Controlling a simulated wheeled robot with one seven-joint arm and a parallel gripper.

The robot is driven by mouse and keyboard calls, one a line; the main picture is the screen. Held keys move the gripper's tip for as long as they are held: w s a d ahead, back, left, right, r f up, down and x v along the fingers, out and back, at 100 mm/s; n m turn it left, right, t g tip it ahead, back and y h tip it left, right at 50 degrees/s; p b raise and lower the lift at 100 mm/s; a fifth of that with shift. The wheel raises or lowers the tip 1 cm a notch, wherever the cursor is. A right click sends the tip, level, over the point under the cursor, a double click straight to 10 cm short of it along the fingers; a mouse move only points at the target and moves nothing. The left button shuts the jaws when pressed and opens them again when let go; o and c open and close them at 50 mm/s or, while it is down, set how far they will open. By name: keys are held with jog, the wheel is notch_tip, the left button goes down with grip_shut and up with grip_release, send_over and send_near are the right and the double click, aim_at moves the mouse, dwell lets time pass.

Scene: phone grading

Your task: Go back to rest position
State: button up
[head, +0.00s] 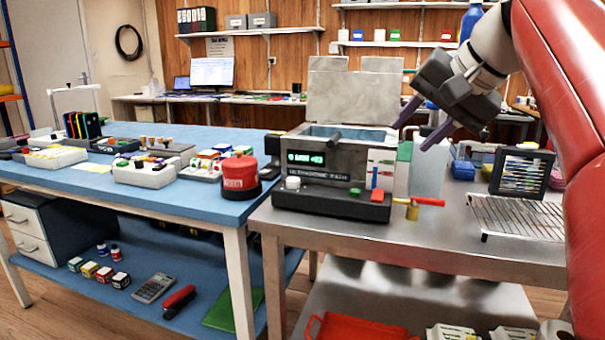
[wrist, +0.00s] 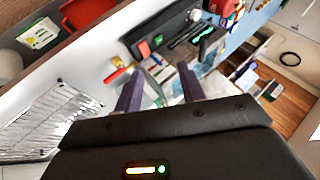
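My gripper (head: 411,137) is raised over the steel table, just right of the ultrasonic cleaner (head: 335,165). Its two purple fingers stand apart and nothing shows between them. In the wrist view the gripper (wrist: 161,70) also has its fingers spread, with the cleaner's dark front beyond them. The cleaner's lid is up and its basin is open. My red arm comes in from the right edge of the head view.
A valve with a red handle (head: 428,202), a wire rack (head: 518,217) and a dark framed panel (head: 522,172) are on the steel table (head: 440,245). A red canister (head: 240,176) stands on the blue bench (head: 205,205). The steel table's front strip is clear.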

jog(key=s+f+n+h, duration=0.1)
jog(key=s+f, duration=0.5)
jog(key=f, duration=0.5)
jog(key=s+a+f+n+g+h, duration=0.1)
jog(key=s+f+n, duration=0.1)
jog(key=s+f, duration=0.5)
jog(key=s+a+f+n+h, duration=0.1)
jog(key=s+f, duration=0.5)
jog(key=f, duration=0.9)
jog(key=shift+s+n+h, duration=0.15)
jog(key=shift+n+h, duration=0.25)
jog(key=shift+h, duration=0.2)
jog(key=shift+a, duration=0.1)
jog(key=shift+c, duration=0.2)
